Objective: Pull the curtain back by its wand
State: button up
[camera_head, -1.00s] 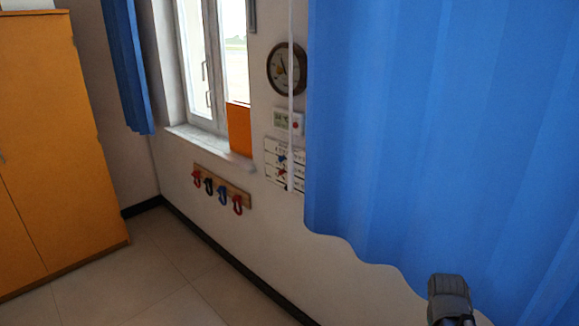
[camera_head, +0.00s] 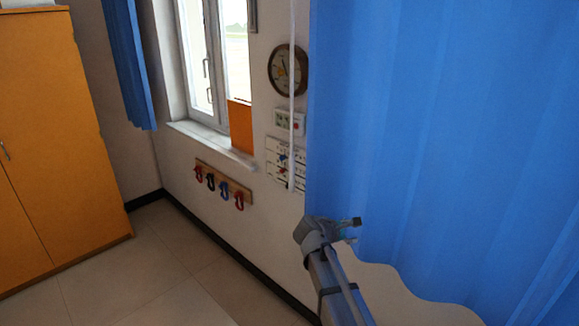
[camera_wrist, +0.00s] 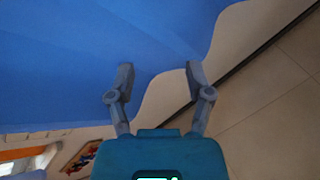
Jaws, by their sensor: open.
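The blue curtain (camera_head: 430,130) hangs over the right half of the head view and also fills the upper left of the wrist view (camera_wrist: 60,70). The wand (camera_head: 291,120) is a thin white rod hanging upright beside the curtain's left edge, its lower end near the calendar. My gripper shows small in the head view (camera_head: 350,230), in front of the curtain's lower left part, below and right of the wand's end. In the wrist view its two fingers (camera_wrist: 159,75) are spread with nothing between them. A pale strip left of the fingers there may be the wand; I cannot tell.
A round clock (camera_head: 288,70), a small panel (camera_head: 290,122) and a calendar (camera_head: 280,160) are on the wall behind the wand. A hook rail (camera_head: 222,182) is lower left. An orange cabinet (camera_head: 50,150) stands at far left. The floor (camera_head: 180,270) between is clear.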

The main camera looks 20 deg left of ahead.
jog(key=a+r+n+t+y+p, duration=0.1)
jog(key=a+r+n+t, duration=0.4)
jog(key=a, duration=0.8)
jog(key=n+t+y+p, duration=0.2)
jog(key=n+y, duration=0.1)
jog(key=n, duration=0.4)
send_near(290, 172)
jog(key=s, duration=0.2)
jog(key=shift+s+a+f, duration=0.1)
jog(key=shift+a, duration=0.3)
jog(key=w+d, duration=0.1)
jog(key=w, duration=0.8)
jog(key=w+d, duration=0.1)
jog(key=w, duration=0.3)
jog(key=shift+w+d, duration=0.3)
jog(key=shift+d, duration=0.05)
